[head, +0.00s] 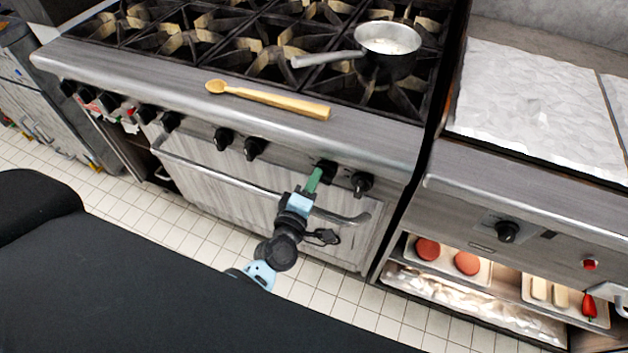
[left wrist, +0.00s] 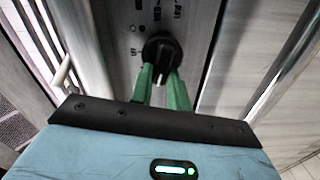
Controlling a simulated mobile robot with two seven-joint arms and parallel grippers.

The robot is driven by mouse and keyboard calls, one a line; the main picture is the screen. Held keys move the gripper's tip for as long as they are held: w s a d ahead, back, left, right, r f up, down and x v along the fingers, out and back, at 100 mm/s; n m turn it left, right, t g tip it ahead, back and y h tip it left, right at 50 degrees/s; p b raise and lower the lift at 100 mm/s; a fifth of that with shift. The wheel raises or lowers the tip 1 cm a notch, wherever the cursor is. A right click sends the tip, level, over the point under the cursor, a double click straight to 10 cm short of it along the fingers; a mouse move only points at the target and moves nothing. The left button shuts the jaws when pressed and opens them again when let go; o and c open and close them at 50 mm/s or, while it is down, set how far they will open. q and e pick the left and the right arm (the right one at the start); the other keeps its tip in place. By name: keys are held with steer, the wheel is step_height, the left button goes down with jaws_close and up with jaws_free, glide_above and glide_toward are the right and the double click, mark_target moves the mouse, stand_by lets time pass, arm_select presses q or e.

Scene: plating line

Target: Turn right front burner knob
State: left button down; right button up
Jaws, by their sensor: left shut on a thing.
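The stove's front panel carries a row of black knobs. My left gripper (head: 316,178) is at the second knob from the right (head: 327,168), with its green fingers against it. In the left wrist view this black knob (left wrist: 161,48) sits between the two green fingertips (left wrist: 161,72), and the gripper is shut on it. A pale pointer mark shows on the knob's lower part. The rightmost knob (head: 362,184) is free, just right of the gripper. My right gripper is not in view.
A saucepan (head: 388,40) stands on the right rear burners, its handle pointing left. A wooden spoon (head: 268,98) lies on the stove's front ledge. The oven handle bar (head: 230,182) runs below the knobs, close to my gripper. A counter unit (head: 520,195) stands to the right.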

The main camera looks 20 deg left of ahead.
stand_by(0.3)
arm_select(q)
steer(key=c, duration=1.3)
jaws_free()
steer(key=shift+c, duration=0.2)
steer(key=shift+s, duration=0.15)
steer(key=s, duration=0.7)
steer(key=shift+s+a, duration=0.15)
steer(key=shift+s, duration=0.1)
